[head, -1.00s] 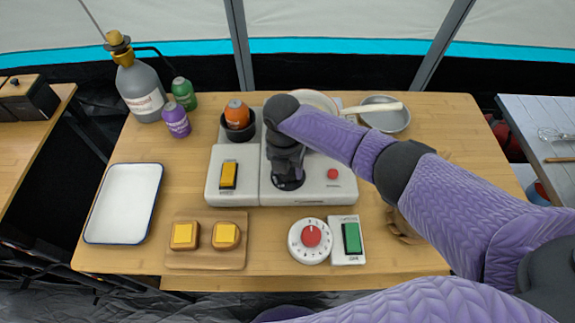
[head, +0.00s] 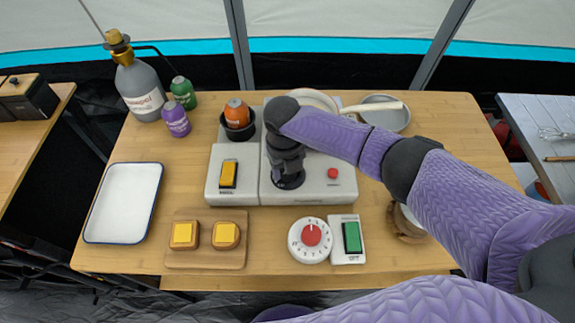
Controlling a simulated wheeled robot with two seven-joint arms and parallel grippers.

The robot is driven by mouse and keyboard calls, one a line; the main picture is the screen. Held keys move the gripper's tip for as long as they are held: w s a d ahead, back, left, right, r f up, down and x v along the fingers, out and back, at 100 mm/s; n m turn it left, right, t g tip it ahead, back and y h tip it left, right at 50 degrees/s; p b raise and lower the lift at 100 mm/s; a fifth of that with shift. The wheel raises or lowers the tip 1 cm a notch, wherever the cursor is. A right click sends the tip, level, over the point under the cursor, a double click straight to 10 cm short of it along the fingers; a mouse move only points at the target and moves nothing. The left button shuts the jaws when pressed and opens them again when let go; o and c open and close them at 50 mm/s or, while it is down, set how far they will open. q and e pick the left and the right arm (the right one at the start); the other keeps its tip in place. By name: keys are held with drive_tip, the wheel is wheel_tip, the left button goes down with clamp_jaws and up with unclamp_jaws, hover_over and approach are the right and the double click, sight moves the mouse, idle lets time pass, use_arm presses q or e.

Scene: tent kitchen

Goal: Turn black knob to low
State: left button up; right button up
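The grey-white stove unit (head: 315,190) stands in the middle of the wooden table. My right gripper (head: 288,177) points down over the front panel of the stove, left of a small red button (head: 333,173). A dark round part shows at and below the fingertips, where the black knob seems to be. The gripper covers most of it, so its setting and any marks around it are hidden. I cannot tell whether the fingers are closed on the knob. My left gripper is not in view.
A yellow switch (head: 229,173) is left of the gripper. A red-knobbed dial (head: 311,236) and green switch (head: 352,238) lie in front. A pan (head: 385,119) is behind right. A white tray (head: 124,203) and a board (head: 206,259) with yellow-topped pieces are left.

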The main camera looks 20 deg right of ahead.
drive_tip(key=shift+n, duration=0.3)
idle(0.4)
drive_tip(key=o, duration=1.3)
drive_tip(key=r+p, duration=0.1)
drive_tip(key=r, duration=0.2)
drive_tip(key=r+p, duration=0.1)
drive_tip(key=r, duration=0.2)
drive_tip(key=r+p, duration=0.1)
drive_tip(key=r, duration=0.3)
drive_tip(key=shift+s+a, duration=0.1)
drive_tip(key=shift+a, duration=0.15)
